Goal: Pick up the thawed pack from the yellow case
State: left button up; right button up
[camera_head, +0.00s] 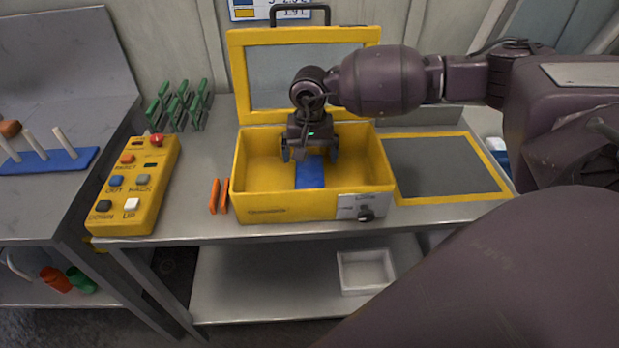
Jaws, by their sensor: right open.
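The yellow case (262,208) stands on the metal bench with its lid (236,75) up at the back. A flat blue pack (310,174) lies inside it, near the middle of the floor. My right gripper (309,157) points down into the case, right over the far part of the pack. Its fingers are spread apart, with nothing seen between them. It hides part of the pack's far end. I cannot tell whether the fingertips touch the pack. My left gripper does not show.
A yellow control box (143,183) with several buttons and orange strips (214,195) lie left of the case. Green clips (179,105) stand behind. A yellow-framed grey mat (440,165) on the right is empty. A white tray (365,270) is on the lower shelf.

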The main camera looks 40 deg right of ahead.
aim_at(310, 168)
jog(key=shift+w+f, duration=0.2)
jog(key=shift+f, duration=2.65)
jog(key=c, duration=1.1)
jog(key=shift+c, duration=0.2)
